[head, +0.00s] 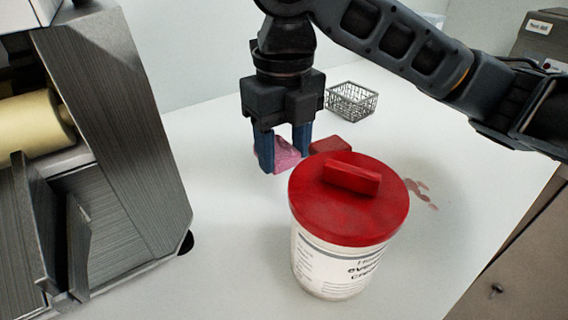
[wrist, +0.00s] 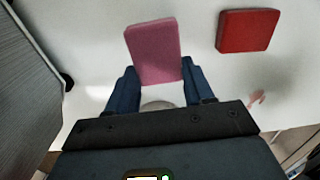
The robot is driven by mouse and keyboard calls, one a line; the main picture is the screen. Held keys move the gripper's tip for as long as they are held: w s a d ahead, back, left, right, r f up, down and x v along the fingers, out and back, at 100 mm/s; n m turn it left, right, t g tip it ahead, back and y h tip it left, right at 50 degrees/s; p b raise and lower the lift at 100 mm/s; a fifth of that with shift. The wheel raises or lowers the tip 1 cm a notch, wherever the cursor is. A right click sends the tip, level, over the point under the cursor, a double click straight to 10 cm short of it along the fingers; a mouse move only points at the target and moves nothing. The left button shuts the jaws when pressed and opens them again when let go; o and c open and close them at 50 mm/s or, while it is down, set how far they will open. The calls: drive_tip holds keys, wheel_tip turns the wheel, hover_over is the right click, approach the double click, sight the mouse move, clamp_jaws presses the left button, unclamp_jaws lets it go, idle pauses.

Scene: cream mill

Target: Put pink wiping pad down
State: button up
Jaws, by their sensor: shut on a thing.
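The pink wiping pad (head: 287,153) is between the blue fingers of my gripper (head: 283,152) in the head view. My gripper is shut on it, pointing down at the white counter behind the red-lidded tub. In the wrist view the pad (wrist: 154,52) sticks out past the fingertips (wrist: 158,85). I cannot tell whether the pad touches the counter. The tub hides part of the counter near the gripper.
A white tub with a red lid (head: 349,199) stands in front. A red block (head: 330,146) lies right of the pad. A wire basket (head: 351,101) stands behind. A grey machine (head: 118,110) is at left. Reddish smears (head: 421,190) mark the counter (head: 225,235).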

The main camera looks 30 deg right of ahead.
sight(284, 154)
drive_tip(key=shift+f, duration=1.75)
drive_tip(key=shift+f+b, duration=0.15)
drive_tip(key=shift+b, duration=0.2)
drive_tip(key=o, duration=1)
wheel_tip(284, 154, up, 12)
drive_tip(key=shift+r+p, duration=0.2)
drive_tip(key=shift+p, duration=0.9)
